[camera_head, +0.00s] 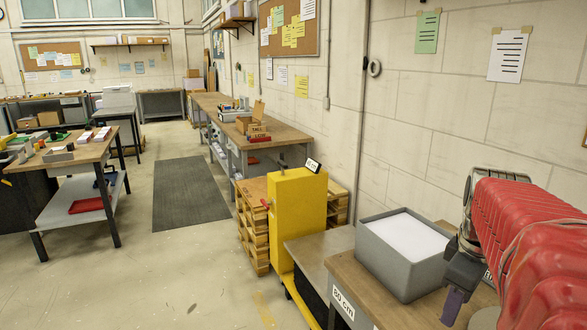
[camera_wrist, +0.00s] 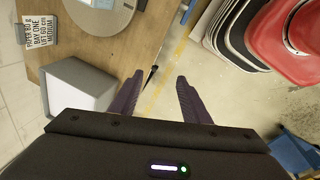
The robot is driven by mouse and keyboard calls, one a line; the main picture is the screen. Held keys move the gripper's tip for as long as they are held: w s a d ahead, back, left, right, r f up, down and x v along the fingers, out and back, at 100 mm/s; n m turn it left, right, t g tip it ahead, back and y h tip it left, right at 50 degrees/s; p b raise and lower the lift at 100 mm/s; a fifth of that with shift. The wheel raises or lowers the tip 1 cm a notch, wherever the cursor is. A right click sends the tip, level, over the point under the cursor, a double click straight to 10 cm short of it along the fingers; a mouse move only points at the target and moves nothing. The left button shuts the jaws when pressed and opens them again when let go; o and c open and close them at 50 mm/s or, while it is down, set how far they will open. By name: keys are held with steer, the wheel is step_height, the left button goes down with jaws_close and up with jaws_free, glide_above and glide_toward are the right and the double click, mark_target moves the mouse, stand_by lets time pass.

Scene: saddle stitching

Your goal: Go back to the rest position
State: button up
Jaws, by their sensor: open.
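My gripper (camera_wrist: 160,82) is open in the wrist view. Its two purple fingers stand apart with nothing between them, over bare floor beside a wooden table edge. In the head view my gripper (camera_head: 453,306) points down at the lower right, in front of the grey bin. Only one purple finger shows clearly there. My red-sleeved arm reaches in from the right edge.
A grey bin (camera_head: 395,268) with white contents stands on a wooden bench (camera_head: 352,289) close by. A yellow cabinet (camera_head: 297,215) and wooden pallets (camera_head: 254,233) are beyond. Open floor (camera_head: 150,270) is at left.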

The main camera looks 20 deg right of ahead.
steer(key=w+a+m+t, duration=0.2)
steer(key=w+a, duration=0.2)
steer(key=a, duration=1)
steer(key=s+a+f+m+t+y, duration=0.1)
steer(key=a+f, duration=0.1)
steer(key=a, duration=0.6)
steer(key=s+a+f+m+t, duration=0.1)
steer(key=s+a+f, duration=0.1)
steer(key=a, duration=0.6)
steer(key=shift+s+a+f+y, duration=0.2)
steer(key=shift+s+a+y, duration=0.1)
steer(key=shift+y, duration=0.1)
steer(key=shift+c, duration=0.4)
steer(key=shift+c, duration=1.1)
steer(key=shift+d, duration=0.1)
